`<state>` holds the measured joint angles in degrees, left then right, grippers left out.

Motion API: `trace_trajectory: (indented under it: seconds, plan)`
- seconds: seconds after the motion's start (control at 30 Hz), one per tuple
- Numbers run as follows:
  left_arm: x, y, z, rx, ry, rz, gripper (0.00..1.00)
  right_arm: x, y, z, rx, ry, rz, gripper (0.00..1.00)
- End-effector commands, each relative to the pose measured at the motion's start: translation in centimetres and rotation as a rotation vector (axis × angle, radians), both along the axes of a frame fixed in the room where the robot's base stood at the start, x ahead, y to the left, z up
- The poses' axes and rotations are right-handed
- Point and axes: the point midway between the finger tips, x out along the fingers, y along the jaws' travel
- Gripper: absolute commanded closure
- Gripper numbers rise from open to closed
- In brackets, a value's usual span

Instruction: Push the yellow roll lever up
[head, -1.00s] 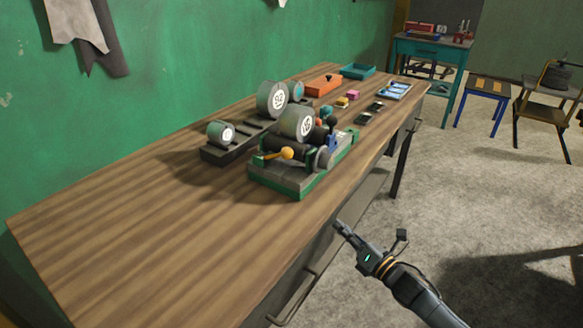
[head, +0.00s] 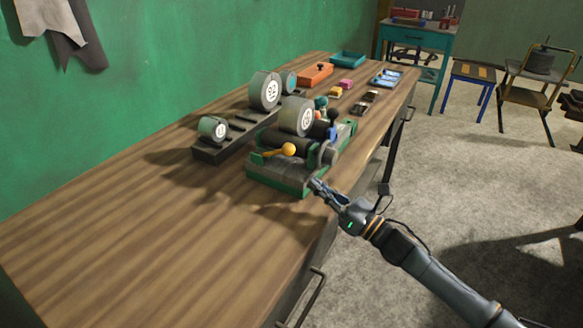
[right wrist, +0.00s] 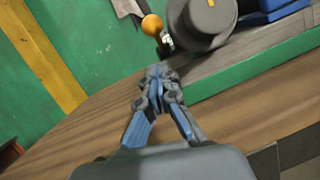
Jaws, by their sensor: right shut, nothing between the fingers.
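The yellow roll lever (head: 288,149) has a round knob on a short arm at the near end of a green-edged machine (head: 275,178) on the wooden bench. The knob also shows in the right wrist view (right wrist: 152,24), beyond the fingertips and beside a dark roller end (right wrist: 205,20). My right gripper (head: 314,184) is at the machine's near right corner, to the right of the knob and lower in the head view. Its fingertips (right wrist: 158,72) are together and empty, apart from the lever. My left gripper is out of view.
A dark rack with numbered rolls (head: 208,152) stands left of the machine. An orange tray (head: 314,74) and a teal tray (head: 348,58) lie farther back. The bench's near left surface (head: 110,235) is clear.

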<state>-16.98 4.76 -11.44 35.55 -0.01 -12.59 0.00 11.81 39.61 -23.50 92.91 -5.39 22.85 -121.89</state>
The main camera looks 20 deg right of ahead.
Motion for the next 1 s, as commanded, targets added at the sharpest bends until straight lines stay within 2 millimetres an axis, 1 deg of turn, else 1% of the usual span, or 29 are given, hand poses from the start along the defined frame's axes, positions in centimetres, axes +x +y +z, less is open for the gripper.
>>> trace_trajectory:
  seconds: [0.17, 0.3, 0.5, 0.7, 1.0]
  plan:
    - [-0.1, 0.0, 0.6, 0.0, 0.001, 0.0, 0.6, 1.9, 1.4, 1.0, 0.002, -0.003, 0.001, 1.0]
    - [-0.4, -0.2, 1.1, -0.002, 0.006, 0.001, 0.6, 4.1, 3.0, 1.7, 0.002, -0.003, 0.0, 1.0]
    - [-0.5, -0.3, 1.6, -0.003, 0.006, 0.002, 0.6, 6.5, 4.8, 2.2, 0.003, 0.0, 0.0, 1.0]
    - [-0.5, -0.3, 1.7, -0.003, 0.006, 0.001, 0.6, 7.5, 5.5, 2.4, 0.002, 0.001, 0.0, 1.0]
    - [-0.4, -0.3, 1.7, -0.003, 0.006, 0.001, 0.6, 7.6, 5.6, 2.4, 0.002, 0.001, 0.0, 1.0]
